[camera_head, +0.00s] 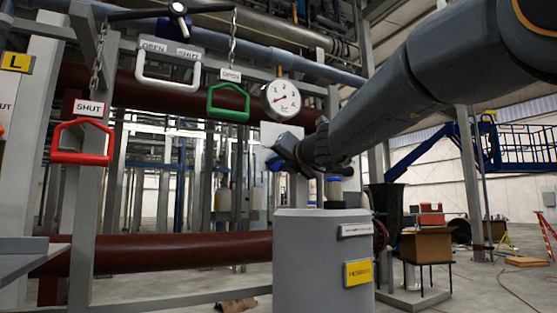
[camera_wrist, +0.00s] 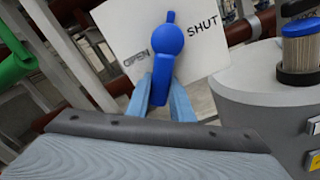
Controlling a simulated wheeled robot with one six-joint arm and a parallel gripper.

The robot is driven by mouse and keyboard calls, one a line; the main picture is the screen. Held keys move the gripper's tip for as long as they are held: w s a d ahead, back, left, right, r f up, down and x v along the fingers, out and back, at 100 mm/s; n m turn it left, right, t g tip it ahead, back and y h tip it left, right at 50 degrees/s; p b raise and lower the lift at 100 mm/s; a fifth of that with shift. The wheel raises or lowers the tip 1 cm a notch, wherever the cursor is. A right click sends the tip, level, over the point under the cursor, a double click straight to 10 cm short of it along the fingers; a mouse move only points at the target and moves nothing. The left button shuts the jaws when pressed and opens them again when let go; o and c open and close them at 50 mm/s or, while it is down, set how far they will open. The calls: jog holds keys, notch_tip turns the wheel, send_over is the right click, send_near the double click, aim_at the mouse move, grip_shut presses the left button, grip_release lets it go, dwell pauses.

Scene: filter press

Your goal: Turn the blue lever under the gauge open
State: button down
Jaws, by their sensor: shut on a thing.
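The blue lever (camera_wrist: 168,42) sits on a white plate (camera_wrist: 117,32) in the wrist view. The plate reads OPEN on the left and SHUT on the right. The lever's small tip points up, between the two words, and its handle hangs down towards my gripper. My gripper (camera_wrist: 160,100) has its two light-blue fingers on either side of the handle, shut on it. In the head view, my gripper (camera_head: 276,157) is at the white plate below the round gauge (camera_head: 280,98). The lever is mostly hidden there by my gripper.
A grey cylindrical tank (camera_head: 322,260) stands just below my arm, with a filter-topped fitting (camera_wrist: 300,45) on it. A green handle (camera_head: 228,103), a white handle (camera_head: 168,75) and a red handle (camera_head: 82,143) hang to the left. Dark red pipes (camera_head: 180,250) run behind.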

jog(key=shift+s+a+r+m+p, duration=0.1)
jog(key=shift+a+r+m+p, duration=0.15)
jog(key=shift+m, duration=0.3)
jog(key=shift+s+a+r+m+p, duration=0.15)
jog(key=shift+m+p, duration=0.2)
jog(key=shift+m, duration=0.2)
jog(key=c, duration=1.6)
grip_release()
jog(key=shift+o, duration=0.2)
jog(key=b+v, duration=0.1)
jog(key=v, duration=0.6)
jog(key=shift+s, duration=0.3)
jog(key=shift+d, duration=0.1)
